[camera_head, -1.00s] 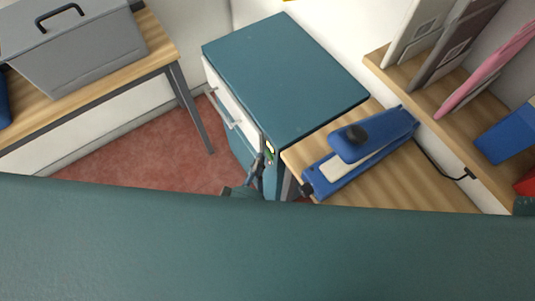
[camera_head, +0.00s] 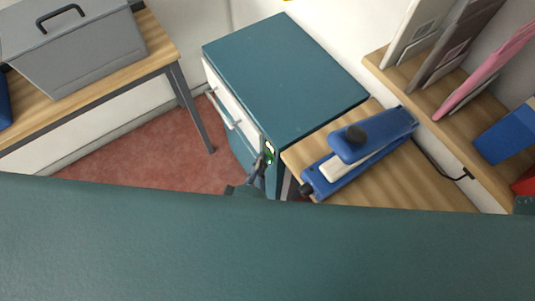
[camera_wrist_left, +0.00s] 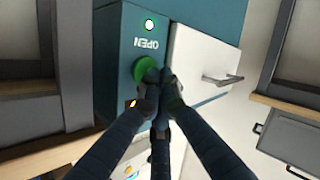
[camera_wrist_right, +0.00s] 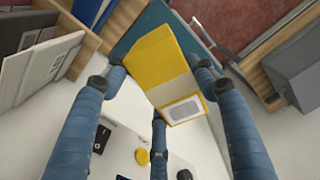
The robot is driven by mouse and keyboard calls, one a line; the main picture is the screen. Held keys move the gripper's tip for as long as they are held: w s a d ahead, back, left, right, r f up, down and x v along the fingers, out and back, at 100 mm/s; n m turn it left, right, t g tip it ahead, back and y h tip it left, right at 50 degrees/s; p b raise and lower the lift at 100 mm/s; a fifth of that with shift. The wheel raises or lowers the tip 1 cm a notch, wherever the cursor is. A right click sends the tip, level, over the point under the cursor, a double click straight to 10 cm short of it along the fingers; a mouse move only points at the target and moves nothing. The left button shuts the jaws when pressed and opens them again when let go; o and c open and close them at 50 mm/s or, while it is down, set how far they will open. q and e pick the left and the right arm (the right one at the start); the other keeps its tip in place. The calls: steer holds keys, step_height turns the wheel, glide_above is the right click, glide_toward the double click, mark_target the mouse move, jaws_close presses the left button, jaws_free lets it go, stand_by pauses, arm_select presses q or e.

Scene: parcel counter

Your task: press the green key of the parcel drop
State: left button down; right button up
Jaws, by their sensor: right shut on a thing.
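The parcel drop is a teal cabinet (camera_head: 285,75) with a white flap (camera_head: 232,108) and a bar handle. Its green key (camera_wrist_left: 145,68) sits on the front panel below the word OPEN in the left wrist view. A round light (camera_wrist_left: 149,25) there glows whitish green. My left gripper (camera_wrist_left: 161,80) is shut and empty, its tips overlapping the key's edge; I cannot tell whether they touch it. In the head view the left gripper (camera_head: 264,161) is at the panel. My right gripper (camera_wrist_right: 158,78) is shut on a yellow parcel (camera_wrist_right: 160,65) with a white label.
A blue stapler-like device (camera_head: 360,150) lies on the wooden counter (camera_head: 420,185) right of the cabinet. Upright folders (camera_head: 440,45) stand on a shelf behind. A grey case (camera_head: 75,50) is on the left table. A large teal surface hides the foreground of the head view.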

arm_select(q)
steer(key=shift+s+a, duration=0.3)
arm_select(e)
steer(key=shift+r, duration=0.15)
arm_select(q)
steer(key=shift+s+a+p, duration=0.2)
steer(key=shift+s+a, duration=0.75)
steer(key=shift+a, duration=0.25)
steer(key=shift+s+a+p, duration=0.2)
steer(key=shift+s+a, duration=0.7)
steer(key=shift+a, duration=0.25)
arm_select(e)
steer(key=shift+r, duration=0.3)
